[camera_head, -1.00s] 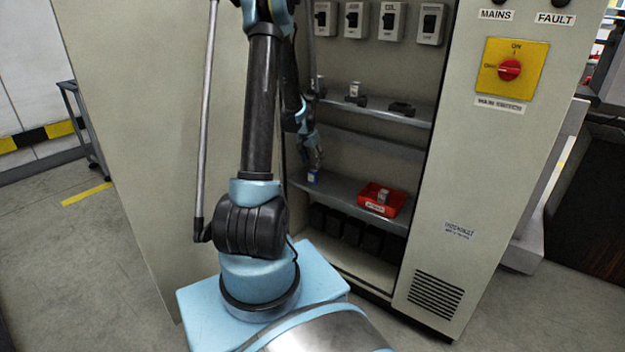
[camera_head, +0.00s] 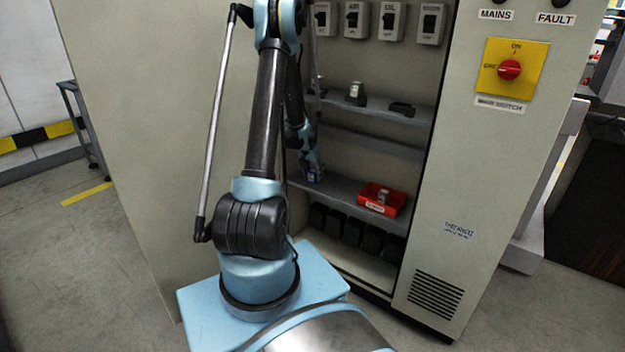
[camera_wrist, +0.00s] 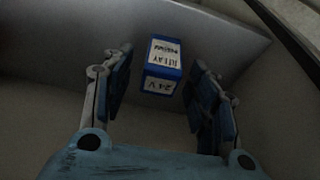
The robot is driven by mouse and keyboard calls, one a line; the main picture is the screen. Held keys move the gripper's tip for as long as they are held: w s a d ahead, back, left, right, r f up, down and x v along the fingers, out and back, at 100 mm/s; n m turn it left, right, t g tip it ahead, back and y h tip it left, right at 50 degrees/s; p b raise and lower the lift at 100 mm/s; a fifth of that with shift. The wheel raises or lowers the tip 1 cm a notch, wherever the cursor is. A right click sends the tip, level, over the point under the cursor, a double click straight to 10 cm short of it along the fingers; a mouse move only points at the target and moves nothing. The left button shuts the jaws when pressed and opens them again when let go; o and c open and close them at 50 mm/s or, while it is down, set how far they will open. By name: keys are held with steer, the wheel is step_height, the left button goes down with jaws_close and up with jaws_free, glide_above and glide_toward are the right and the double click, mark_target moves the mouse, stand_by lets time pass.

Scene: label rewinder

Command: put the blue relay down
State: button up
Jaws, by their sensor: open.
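The blue relay (camera_wrist: 161,69) shows in the wrist view, with a white label reading RELAY 24V. It stands on the grey lower shelf (camera_wrist: 215,40) of the cabinet, between the two fingers of my gripper (camera_wrist: 162,92). The fingers are spread, with a gap on each side of the relay. In the head view my gripper (camera_head: 313,172) is low over the left part of the lower shelf (camera_head: 345,190). The relay is mostly hidden there by the gripper.
A red bin (camera_head: 392,203) with a pale part in it stands on the lower shelf to the right. The upper shelf (camera_head: 400,114) holds several sockets, some carrying relays. The cabinet's left wall is close to my arm. The shelf between gripper and bin is clear.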

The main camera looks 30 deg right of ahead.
steer(key=shift+f, duration=0.1)
steer(key=c, duration=1.3)
steer(key=shift+o, duration=0.2)
